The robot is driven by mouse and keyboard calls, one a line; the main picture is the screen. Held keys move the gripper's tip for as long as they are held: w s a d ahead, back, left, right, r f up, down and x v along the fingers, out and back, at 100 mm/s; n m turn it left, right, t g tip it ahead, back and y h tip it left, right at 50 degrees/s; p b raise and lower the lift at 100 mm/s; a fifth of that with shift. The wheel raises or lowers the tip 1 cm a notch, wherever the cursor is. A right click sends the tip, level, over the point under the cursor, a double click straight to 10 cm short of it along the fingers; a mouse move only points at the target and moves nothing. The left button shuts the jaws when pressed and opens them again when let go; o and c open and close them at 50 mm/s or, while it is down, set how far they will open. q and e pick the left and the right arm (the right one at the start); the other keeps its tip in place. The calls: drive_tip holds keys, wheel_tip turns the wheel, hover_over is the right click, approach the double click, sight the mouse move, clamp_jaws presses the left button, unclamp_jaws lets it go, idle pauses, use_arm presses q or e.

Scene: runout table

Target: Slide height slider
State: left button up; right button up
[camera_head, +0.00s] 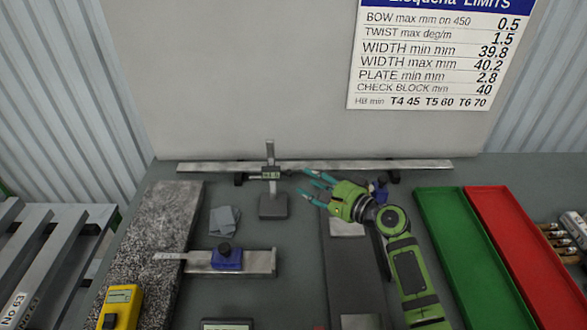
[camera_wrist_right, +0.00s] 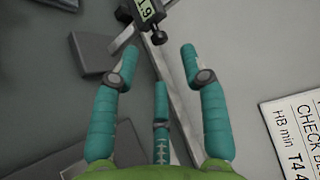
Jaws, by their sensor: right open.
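The height gauge stands upright near the back of the table, with a dark base (camera_head: 273,206) and a steel column (camera_head: 270,155). Its slider (camera_head: 271,175) carries a small digital display and sits partway up the column. In the right wrist view the slider (camera_wrist_right: 148,14) is at the top, just beyond the fingertips. My right gripper (camera_head: 308,186) is open and empty, to the right of the slider, its teal fingers pointing at it. In the wrist view its fingers (camera_wrist_right: 160,68) are spread, apart from the slider. My left gripper is not in view.
A long steel straightedge (camera_head: 420,164) lies behind the gauge. Green (camera_head: 427,194) and red (camera_head: 480,194) trays are at right. Bare table shows around the gauge base.

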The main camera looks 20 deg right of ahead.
sight(270, 174)
drive_tip(key=p+x, duration=0.1)
drive_tip(key=x, duration=0.4)
drive_tip(key=shift+w+a, duration=0.2)
clamp_jaws()
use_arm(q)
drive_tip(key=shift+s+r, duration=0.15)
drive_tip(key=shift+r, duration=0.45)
use_arm(e)
drive_tip(key=shift+f, duration=0.1)
